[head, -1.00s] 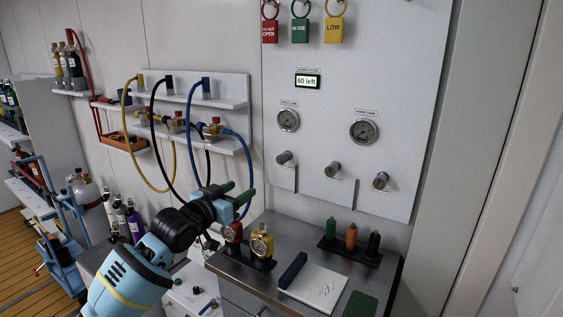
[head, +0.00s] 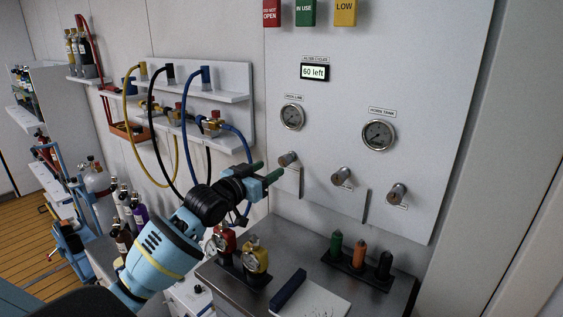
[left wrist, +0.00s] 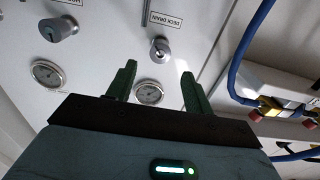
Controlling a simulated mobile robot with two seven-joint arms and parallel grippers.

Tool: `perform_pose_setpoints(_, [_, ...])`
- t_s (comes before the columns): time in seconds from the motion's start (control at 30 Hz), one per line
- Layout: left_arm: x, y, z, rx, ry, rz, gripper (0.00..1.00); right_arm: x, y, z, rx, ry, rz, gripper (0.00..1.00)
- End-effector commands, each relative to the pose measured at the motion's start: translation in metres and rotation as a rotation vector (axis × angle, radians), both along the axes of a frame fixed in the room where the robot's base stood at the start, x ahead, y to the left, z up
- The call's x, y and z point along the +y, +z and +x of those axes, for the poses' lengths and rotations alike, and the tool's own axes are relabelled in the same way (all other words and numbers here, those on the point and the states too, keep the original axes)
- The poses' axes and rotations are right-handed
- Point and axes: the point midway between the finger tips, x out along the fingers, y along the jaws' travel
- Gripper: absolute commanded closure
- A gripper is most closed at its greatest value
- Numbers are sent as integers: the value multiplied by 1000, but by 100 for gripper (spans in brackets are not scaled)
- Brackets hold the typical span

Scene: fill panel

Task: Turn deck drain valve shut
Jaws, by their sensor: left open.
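The deck drain valve is a small metal knob on the white wall panel. I take it to be the leftmost knob (head: 288,158) in the head view, below the deck line gauge. In the left wrist view the knob (left wrist: 160,48) sits beside its "DECK DRAIN" label (left wrist: 165,20). My left gripper (head: 266,172) is open and empty, with green fingers pointing at the panel. It is just left of and below the knob in the head view. In the left wrist view the knob shows beyond the gap between the fingertips (left wrist: 159,70), apart from both. My right gripper is out of view.
Two more knobs (head: 341,177) (head: 397,193) and the horn tank gauge (head: 379,134) are to the right. Below is a metal counter with red (head: 221,241) and yellow (head: 255,257) regulators. Hoses (head: 237,143) hang on the left rack.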

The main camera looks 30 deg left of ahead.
Motion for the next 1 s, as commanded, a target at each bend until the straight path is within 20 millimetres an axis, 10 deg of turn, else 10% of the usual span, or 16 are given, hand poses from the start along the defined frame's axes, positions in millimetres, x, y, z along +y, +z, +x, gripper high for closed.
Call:
perform_pose_setpoints(0.43, [-5,1,56,-2,0,-1,48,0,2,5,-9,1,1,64])
perform_pose_setpoints(0.87, [-6,1,64,-2,-1,2,48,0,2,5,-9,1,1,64])
perform_pose_setpoints(1.0, [-5,1,64,-2,0,1,63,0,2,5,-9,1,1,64])
